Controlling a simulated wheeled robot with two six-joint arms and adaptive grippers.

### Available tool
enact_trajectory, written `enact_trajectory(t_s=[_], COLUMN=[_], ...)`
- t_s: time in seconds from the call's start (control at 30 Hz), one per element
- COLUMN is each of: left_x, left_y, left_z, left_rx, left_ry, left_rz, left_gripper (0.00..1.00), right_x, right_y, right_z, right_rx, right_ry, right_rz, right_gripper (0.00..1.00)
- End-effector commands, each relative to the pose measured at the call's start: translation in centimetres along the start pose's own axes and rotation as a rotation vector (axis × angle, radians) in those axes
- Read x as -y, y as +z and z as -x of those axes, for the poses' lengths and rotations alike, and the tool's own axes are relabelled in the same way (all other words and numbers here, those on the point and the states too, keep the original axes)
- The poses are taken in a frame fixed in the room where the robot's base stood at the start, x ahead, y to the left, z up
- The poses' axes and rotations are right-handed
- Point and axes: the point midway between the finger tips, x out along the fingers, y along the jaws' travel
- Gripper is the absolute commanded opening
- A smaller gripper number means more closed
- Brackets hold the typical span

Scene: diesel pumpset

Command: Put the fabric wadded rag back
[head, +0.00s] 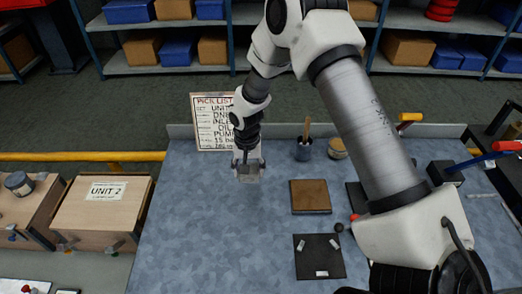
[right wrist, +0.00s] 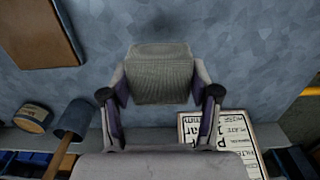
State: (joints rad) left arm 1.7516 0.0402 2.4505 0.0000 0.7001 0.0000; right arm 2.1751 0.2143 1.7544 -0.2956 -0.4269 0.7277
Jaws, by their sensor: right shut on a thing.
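My right gripper (head: 247,166) is over the blue-grey bench top, left of centre, in front of the pick list board. It is shut on the rag, a grey woven block (head: 249,178), with its fingers pointing down. In the right wrist view the rag (right wrist: 160,78) sits between the two fingers of the gripper (right wrist: 162,92), one against each side. I cannot tell whether the rag touches the bench. My left gripper is not in view.
The pick list board (head: 212,122) stands at the bench's back edge. A dark cup with a wooden handle (head: 304,148), a round tin (head: 337,148), a brown pad (head: 310,196) and a black mat (head: 319,257) lie to the right. The bench's left front is clear.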

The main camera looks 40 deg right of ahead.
Motion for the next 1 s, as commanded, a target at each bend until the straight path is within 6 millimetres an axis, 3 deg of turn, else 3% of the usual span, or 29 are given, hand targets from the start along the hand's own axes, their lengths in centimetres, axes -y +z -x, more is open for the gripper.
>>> enact_trajectory(t_s=[0.03,0.2,0.4,0.53,0.67,1.0], left_x=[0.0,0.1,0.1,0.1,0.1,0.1], left_y=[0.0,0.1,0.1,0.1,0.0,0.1], left_z=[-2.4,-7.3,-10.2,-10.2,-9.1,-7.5], left_rx=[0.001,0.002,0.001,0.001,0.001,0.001], left_ry=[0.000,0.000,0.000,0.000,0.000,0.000], left_rz=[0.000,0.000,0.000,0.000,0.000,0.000], left_gripper=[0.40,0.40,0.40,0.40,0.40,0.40], right_x=[-2.0,-6.6,-7.5,-7.3,-7.3,-7.5], right_y=[0.5,1.8,1.6,0.6,-2.5,-12.9], right_z=[-1.5,-2.9,-2.4,-1.6,-1.4,-2.6], right_rx=[0.004,0.000,-0.006,-0.004,-0.003,-0.004], right_ry=[-0.008,-0.010,-0.002,0.000,0.000,0.002], right_rz=[-0.002,0.025,0.018,0.008,0.006,0.008], right_gripper=[0.23,0.23,0.23,0.23,0.23,0.23])
